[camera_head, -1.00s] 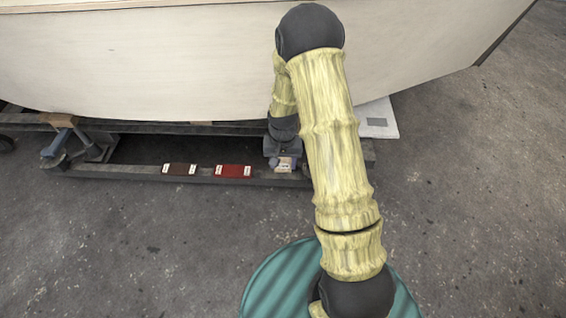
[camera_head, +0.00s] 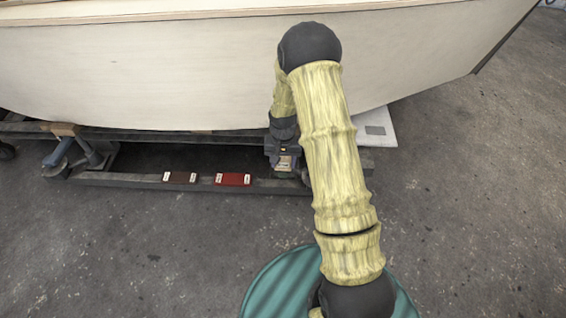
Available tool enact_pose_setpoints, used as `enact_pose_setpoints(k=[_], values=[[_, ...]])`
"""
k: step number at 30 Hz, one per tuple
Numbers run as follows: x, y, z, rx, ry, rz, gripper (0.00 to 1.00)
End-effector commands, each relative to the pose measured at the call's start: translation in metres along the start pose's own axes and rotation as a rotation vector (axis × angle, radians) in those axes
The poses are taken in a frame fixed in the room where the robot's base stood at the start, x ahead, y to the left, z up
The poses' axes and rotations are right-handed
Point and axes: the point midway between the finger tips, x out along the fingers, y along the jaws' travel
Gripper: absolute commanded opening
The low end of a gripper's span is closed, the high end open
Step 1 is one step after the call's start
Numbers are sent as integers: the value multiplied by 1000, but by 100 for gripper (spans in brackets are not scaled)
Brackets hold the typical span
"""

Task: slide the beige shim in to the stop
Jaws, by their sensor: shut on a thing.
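The pale plywood hull (camera_head: 150,75) overhangs. A blue-handled clamp (camera_head: 57,152) is at left. A pale board (camera_head: 376,128) lies at right.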

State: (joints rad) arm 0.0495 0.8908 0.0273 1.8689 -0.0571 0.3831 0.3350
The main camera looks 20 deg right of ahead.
Motion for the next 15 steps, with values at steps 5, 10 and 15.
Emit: enact_pose_setpoints(k=[5,10,15], values=[[0,0,-8,1,0,0,23],[0,0,-14,2,0,0,23],[0,0,-22,2,1,0,23]])
